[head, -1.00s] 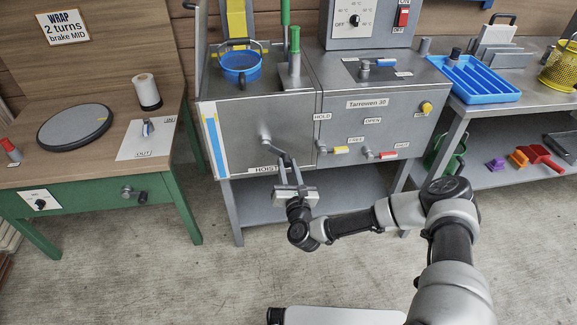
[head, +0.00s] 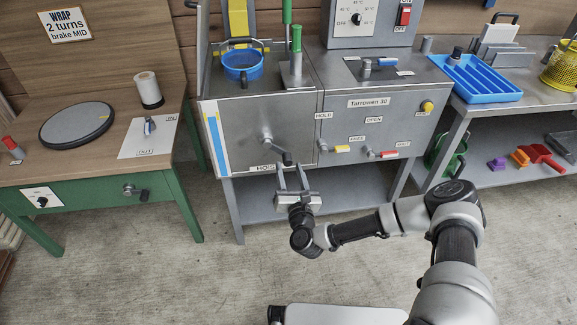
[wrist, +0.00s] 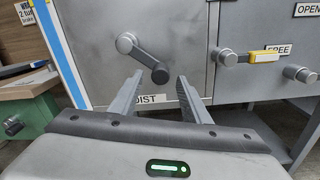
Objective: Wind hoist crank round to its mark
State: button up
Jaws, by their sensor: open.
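The hoist crank (head: 276,149) is on the grey cabinet front, above the partly covered HOIST label (head: 266,168). Its arm slants down and right from a round hub to a dark handle. The crank also shows in the wrist view (wrist: 143,58), with the dark knob at its lower right end. My gripper (head: 292,170) is open and empty, just below and in front of the handle. In the wrist view my gripper's fingers (wrist: 160,78) stand apart on either side of the knob, with no contact visible. I cannot make out a mark for the crank.
A blue-and-white strip (head: 216,142) runs down the cabinet's left edge. The yellow FREE lever (head: 342,149) and red lever (head: 388,154) stick out to the right. A blue basket (head: 242,66) sits on top. The green-framed table (head: 90,185) is at left; open floor lies between.

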jog(key=p+v, duration=0.2)
jog(key=v, duration=1.3)
jog(key=shift+s, duration=0.1)
